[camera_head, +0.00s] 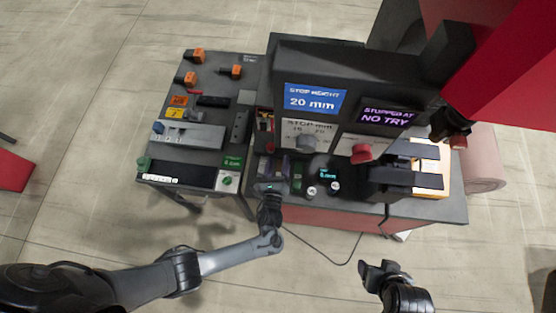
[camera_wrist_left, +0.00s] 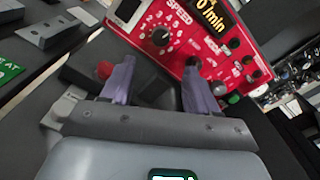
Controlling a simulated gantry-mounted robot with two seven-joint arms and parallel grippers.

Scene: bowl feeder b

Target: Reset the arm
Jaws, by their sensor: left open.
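My left gripper (camera_head: 272,172) is over the front edge of the machine bench, left of its middle. In the left wrist view its two purple-grey fingers (camera_wrist_left: 158,82) stand apart with nothing between them. A dark block lies beyond the fingers, with a red knob (camera_wrist_left: 105,69) by the left finger. A red control panel (camera_wrist_left: 190,40) with a SPEED dial is just past the fingertips. I cannot tell whether either finger touches anything. My right gripper (camera_head: 384,270) is in front of the bench, over the floor, and its jaw gap is unclear.
The machine has a blue STOP HEIGHT display (camera_head: 315,98) reading 20 mm and a purple NO TRY display (camera_head: 386,116). Below them are a grey knob (camera_head: 307,144) and a red knob (camera_head: 361,153). A side table (camera_head: 212,112) holds orange-and-black parts. The floor in front is clear apart from a cable.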

